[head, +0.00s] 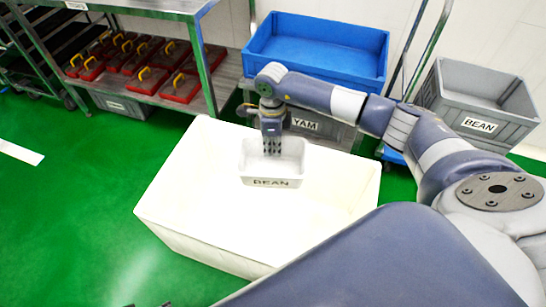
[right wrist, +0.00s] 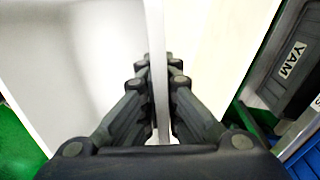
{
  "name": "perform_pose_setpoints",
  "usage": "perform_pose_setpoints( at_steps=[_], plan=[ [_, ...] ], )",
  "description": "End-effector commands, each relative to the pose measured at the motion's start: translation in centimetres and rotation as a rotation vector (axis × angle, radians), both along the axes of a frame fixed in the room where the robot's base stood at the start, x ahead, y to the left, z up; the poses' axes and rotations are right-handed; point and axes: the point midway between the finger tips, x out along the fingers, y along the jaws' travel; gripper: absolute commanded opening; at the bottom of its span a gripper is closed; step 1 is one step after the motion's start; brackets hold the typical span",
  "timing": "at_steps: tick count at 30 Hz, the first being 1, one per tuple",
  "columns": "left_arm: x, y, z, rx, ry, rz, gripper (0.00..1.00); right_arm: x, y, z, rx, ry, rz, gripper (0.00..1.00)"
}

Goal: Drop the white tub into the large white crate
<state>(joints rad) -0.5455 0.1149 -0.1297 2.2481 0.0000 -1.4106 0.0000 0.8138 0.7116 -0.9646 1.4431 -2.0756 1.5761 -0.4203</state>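The white tub (head: 272,165), labelled BEAN on its front, hangs over the large white crate (head: 190,170), within the crate's outline in the head view. My right gripper (head: 271,147) is at the tub's far wall, pointing down. In the right wrist view its fingers (right wrist: 159,85) close on both sides of a thin white wall, the tub's wall (right wrist: 158,45). The tub looks roughly level. I cannot tell its exact height above the crate floor. My left gripper does not show clearly; only small dark tips appear at the bottom edge of the head view.
A blue bin (head: 315,55) stands behind the crate, above a grey crate labelled YAM (head: 335,130). A grey crate labelled BEAN (head: 480,122) stands at the right. A metal rack (head: 203,65) with red trays is at the left. Green floor is clear left of the crate.

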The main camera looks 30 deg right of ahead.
Motion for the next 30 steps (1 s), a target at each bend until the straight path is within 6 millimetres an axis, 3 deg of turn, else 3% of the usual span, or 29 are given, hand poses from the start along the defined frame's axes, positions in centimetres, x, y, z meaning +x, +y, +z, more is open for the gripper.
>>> perform_pose_setpoints(
  at_steps=[1,3,9,14,19,30],
  plan=[
    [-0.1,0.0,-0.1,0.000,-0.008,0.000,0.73,0.5,-0.2,-1.3,0.004,0.000,-0.051,0.00],
    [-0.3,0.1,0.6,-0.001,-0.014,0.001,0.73,0.9,-0.5,-2.0,0.008,0.001,-0.116,0.00],
    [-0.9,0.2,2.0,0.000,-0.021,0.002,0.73,1.6,-1.0,-3.1,0.015,0.006,-0.233,0.00],
    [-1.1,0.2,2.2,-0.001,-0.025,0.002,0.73,1.7,-1.1,-3.8,0.016,0.009,-0.257,0.00],
    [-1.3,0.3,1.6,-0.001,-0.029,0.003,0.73,1.6,-1.1,-5.8,0.015,0.008,-0.255,0.00],
    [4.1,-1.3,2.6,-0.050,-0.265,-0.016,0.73,1.6,-1.1,-7.5,0.016,0.008,-0.253,0.00]
  ],
)
